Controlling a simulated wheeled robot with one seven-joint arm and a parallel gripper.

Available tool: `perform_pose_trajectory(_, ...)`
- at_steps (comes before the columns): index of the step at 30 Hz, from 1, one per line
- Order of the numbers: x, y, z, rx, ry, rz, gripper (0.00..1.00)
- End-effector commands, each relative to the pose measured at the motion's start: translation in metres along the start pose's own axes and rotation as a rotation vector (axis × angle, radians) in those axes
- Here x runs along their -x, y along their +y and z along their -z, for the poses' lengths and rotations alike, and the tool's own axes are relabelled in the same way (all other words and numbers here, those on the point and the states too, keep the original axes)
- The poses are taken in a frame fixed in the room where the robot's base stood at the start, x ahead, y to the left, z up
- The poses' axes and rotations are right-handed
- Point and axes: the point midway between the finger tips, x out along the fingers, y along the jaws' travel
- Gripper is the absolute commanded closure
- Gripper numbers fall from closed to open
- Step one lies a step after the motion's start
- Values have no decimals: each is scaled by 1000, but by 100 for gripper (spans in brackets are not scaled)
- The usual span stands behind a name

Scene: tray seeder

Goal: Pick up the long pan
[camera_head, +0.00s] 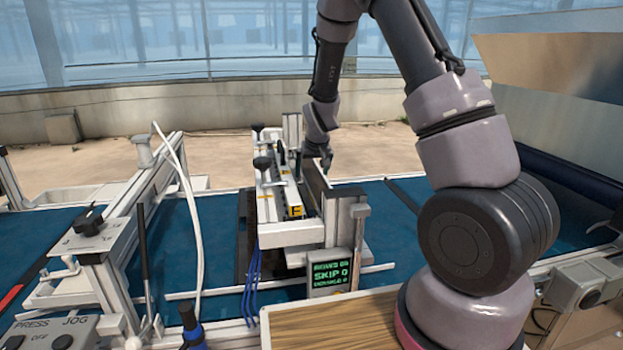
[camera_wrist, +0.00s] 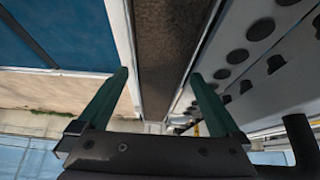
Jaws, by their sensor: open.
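The long pan (camera_wrist: 207,40) runs lengthwise through the wrist view, with thin light metal walls and a brown, speckled interior. My gripper (camera_wrist: 160,75) is open, its two green fingers spread on either side of the pan's width. Nothing is held between them, and I cannot tell whether a finger touches a wall. In the head view the pan (camera_head: 313,180) is a narrow strip on the seeder, partly hidden by the frame. There my gripper (camera_head: 318,158) is small and points down at the pan's far part.
A grey plate with dark round holes (camera_wrist: 265,65) lies close to the right of the pan. Seeder rails with black knobs (camera_head: 263,163) stand left of my gripper. A display box (camera_head: 331,275) and upright post (camera_head: 359,225) stand in front. Blue conveyor belt (camera_head: 215,225) extends to both sides.

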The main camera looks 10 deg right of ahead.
Motion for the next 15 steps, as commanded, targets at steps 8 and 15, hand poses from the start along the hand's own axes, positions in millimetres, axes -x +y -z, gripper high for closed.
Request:
perform_pose_trajectory(8, 0, 0, 0, 0, 0, 0, 73)
perform_pose_trajectory(15, 1, 0, 1, 0, 1, 0, 81)
